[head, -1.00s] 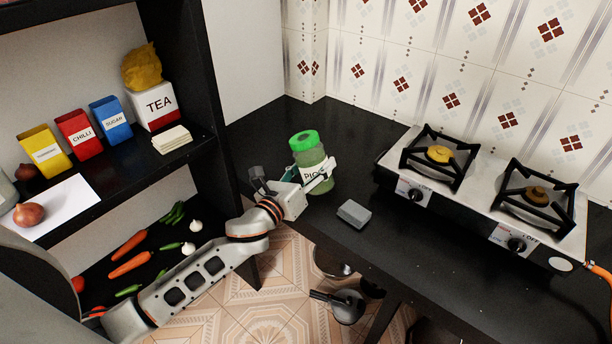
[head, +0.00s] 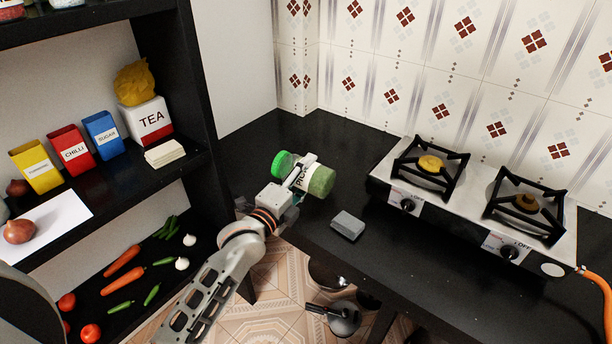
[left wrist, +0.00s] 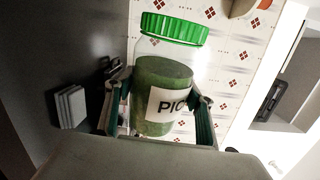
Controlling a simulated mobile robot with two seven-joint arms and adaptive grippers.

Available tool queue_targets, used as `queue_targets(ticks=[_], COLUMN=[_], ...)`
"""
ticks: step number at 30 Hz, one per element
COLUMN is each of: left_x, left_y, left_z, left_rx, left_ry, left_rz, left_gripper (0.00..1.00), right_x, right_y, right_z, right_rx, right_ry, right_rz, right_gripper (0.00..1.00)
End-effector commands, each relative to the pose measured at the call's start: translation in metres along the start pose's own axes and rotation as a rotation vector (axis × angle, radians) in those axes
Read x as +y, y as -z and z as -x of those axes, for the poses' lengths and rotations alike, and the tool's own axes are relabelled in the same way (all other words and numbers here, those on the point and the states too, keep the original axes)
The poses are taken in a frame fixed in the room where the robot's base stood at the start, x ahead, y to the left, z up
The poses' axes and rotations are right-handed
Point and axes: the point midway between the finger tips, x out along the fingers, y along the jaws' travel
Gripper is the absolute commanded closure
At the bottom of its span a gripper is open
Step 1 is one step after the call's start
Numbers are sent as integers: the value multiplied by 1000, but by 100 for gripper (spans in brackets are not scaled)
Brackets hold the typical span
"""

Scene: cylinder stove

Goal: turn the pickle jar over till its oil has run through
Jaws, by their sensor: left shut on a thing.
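The pickle jar (head: 318,181) has a green lid, clear walls, green contents and a white label. It lies tilted on its side in the head view, lid to the left and base to the right. My left gripper (head: 297,180) is shut around its middle and holds it over the black counter. In the left wrist view the jar (left wrist: 165,90) stands between the two fingers (left wrist: 158,110), with a clear gap between contents and lid. Whether its base touches the counter cannot be told. My right gripper is not in view.
A grey block (head: 347,225) lies on the counter (head: 300,240) in front of the jar. A two-burner stove (head: 470,195) stands to the right. Counter behind the jar is clear.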

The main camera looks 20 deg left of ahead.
Motion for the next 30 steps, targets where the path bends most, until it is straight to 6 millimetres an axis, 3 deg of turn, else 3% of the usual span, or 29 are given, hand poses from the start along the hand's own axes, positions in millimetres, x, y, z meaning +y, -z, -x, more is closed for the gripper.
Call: queue_targets(ticks=[18, 30], left_x=[-9, -10], left_y=[-3, -4], left_z=[0, 0], left_rx=[1, 2], left_ry=[2, 1], left_rz=[784, 898], left_gripper=[72, 72], right_x=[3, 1], right_y=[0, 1], right_z=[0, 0], right_rx=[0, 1], right_ry=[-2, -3], right_rz=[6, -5], right_gripper=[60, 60])
